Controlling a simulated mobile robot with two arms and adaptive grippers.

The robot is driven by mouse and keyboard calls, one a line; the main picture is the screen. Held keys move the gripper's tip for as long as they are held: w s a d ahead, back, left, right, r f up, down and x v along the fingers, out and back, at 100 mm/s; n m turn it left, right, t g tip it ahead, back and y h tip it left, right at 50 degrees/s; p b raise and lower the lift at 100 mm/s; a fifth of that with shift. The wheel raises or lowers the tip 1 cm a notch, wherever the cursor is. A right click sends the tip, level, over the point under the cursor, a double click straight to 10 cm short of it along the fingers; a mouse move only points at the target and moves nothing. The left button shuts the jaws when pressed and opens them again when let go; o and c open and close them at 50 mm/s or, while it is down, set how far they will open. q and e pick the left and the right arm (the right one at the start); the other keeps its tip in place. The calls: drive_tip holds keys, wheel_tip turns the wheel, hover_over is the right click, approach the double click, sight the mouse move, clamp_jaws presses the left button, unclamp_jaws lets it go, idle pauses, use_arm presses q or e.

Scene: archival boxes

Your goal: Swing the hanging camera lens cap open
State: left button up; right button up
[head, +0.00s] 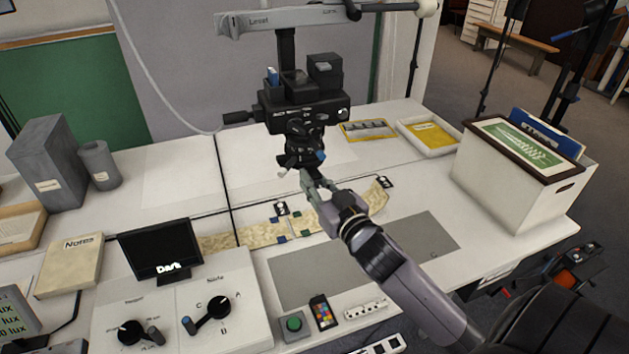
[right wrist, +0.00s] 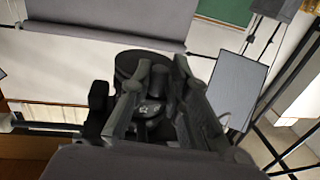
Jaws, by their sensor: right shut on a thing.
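The camera (head: 305,110) hangs lens-down from an overhead arm above the table. Its dark lens (head: 305,142) ends in a small dark cap (head: 300,160) at the bottom. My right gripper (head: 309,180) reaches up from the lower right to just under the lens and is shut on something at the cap. In the right wrist view the fingers (right wrist: 155,105) close around small dark parts beneath a round black piece (right wrist: 134,64). The fingers hide part of the cap, and I cannot tell how far it is swung. My left gripper is not in view.
A curved old strip (head: 262,234) lies on the table below the camera, with a grey mat (head: 430,240) nearby. A control panel (head: 250,310) and small screen (head: 160,250) stand front left. A white archival box (head: 490,190) stands right. Grey boxes (head: 48,165) stand left.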

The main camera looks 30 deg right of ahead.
clamp_jaws()
